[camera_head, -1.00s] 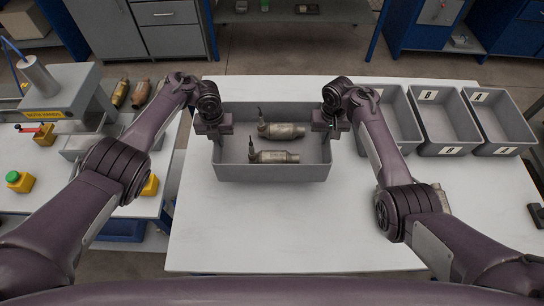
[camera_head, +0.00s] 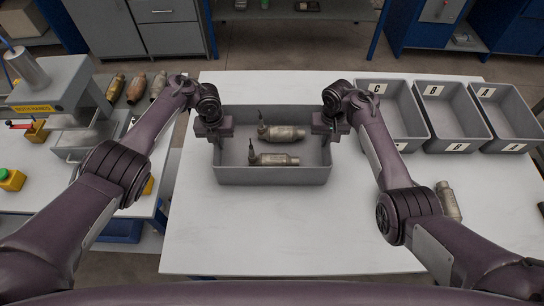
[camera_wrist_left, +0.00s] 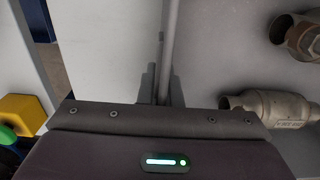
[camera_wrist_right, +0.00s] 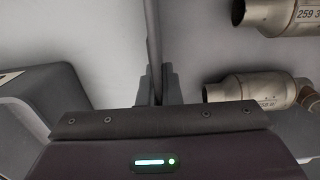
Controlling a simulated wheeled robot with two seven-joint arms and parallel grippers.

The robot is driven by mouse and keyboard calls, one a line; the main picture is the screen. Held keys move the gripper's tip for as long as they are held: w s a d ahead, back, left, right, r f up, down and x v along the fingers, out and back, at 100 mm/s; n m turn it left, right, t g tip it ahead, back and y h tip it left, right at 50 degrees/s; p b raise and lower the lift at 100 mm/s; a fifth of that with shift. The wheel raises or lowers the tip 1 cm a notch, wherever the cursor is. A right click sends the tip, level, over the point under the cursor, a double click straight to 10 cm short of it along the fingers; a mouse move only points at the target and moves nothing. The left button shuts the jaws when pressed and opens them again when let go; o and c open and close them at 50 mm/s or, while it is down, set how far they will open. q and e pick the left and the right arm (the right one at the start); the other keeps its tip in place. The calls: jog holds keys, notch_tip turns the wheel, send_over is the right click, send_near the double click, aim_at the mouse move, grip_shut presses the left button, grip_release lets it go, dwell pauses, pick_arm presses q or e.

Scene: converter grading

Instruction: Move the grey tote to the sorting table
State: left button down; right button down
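The grey tote (camera_head: 272,175) is over the near-middle of the white sorting table (camera_head: 290,235). Two metal converters (camera_head: 283,132) lie inside it, one behind the other. My left gripper (camera_head: 215,135) is shut on the tote's left wall, and my right gripper (camera_head: 328,132) is shut on its right wall. The left wrist view shows the wall rim between the left fingers (camera_wrist_left: 163,88); the right wrist view shows the same at the right fingers (camera_wrist_right: 154,88). The tote looks level. I cannot tell whether its base touches the table.
Three grey bins labelled C (camera_head: 392,110), B (camera_head: 450,115) and A (camera_head: 505,115) stand at the back right. A loose converter (camera_head: 447,201) lies beside my right arm. A bench with a press (camera_head: 50,95) and several converters stands at the left. The table's front is clear.

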pick_arm(q)
jog(key=shift+f, duration=0.3)
pick_arm(e)
jog(key=shift+f, duration=0.3)
pick_arm(q)
jog(key=c, duration=2)
grip_release()
jog(key=shift+f, duration=0.1)
jog(key=shift+c, duration=0.2)
pick_arm(e)
jog(key=c, duration=2)
grip_release()
jog(key=shift+s+f, duration=0.1)
jog(key=shift+c, duration=0.2)
pick_arm(q)
jog(key=o, duration=0.4)
jog(key=shift+s, duration=0.15)
pick_arm(e)
jog(key=o, duration=0.4)
pick_arm(q)
notch_tip(320, 180, up, 7)
jog(key=shift+r, duration=0.35)
pick_arm(e)
jog(key=shift+r, duration=0.35)
notch_tip(320, 180, up, 10)
jog(key=shift+a+r, duration=0.1)
jog(key=shift+r, duration=0.7)
